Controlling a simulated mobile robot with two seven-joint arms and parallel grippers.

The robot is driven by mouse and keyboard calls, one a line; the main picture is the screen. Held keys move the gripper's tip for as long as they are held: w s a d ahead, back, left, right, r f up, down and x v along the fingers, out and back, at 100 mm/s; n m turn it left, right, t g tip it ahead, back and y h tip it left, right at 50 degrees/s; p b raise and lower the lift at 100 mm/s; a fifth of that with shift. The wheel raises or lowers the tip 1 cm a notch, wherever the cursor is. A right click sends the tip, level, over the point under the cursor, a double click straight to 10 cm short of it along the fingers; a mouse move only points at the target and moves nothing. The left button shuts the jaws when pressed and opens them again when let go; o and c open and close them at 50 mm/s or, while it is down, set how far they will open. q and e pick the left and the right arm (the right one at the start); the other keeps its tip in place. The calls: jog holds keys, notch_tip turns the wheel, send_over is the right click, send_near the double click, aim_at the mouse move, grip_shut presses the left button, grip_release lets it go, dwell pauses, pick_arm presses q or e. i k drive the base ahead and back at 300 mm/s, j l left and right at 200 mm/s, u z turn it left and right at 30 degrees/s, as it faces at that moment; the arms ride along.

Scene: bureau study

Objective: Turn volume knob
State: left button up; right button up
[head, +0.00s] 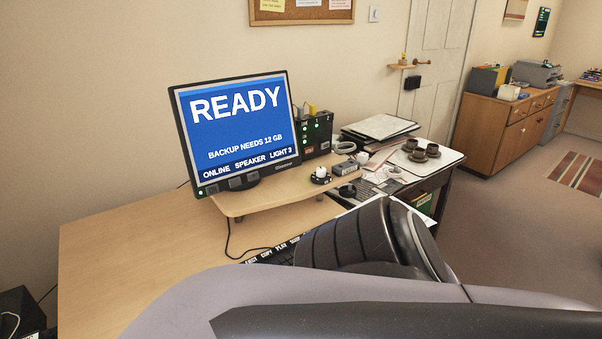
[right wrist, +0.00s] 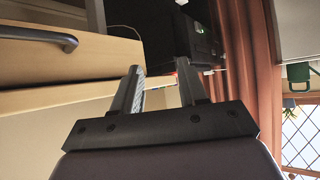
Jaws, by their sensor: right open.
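My right gripper (right wrist: 160,68) is open and empty in the right wrist view, away from the knob-like piece. It does not show in the head view, where my arm crosses the front. My left gripper is not in view.
The desk (head: 120,250) is clear at left. A keyboard (head: 270,254) is partly hidden by my arm. A tray with brown cups (head: 419,155) stands right of the riser. The right wrist view shows a drawer handle (right wrist: 40,35) and a reddish curtain (right wrist: 262,90).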

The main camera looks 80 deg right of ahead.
aim_at(321, 171)
jog(key=l+z, duration=0.1)
jog(key=z, duration=4.25)
jog(key=i+z, duration=0.35)
jog(key=i, duration=0.75)
jog(key=i+u, duration=0.35)
jog(key=i+l+u, duration=0.2)
jog(key=i+u, duration=0.2)
jog(key=i, duration=0.2)
jog(key=i+j+u, duration=0.1)
jog(key=i+u, duration=0.75)
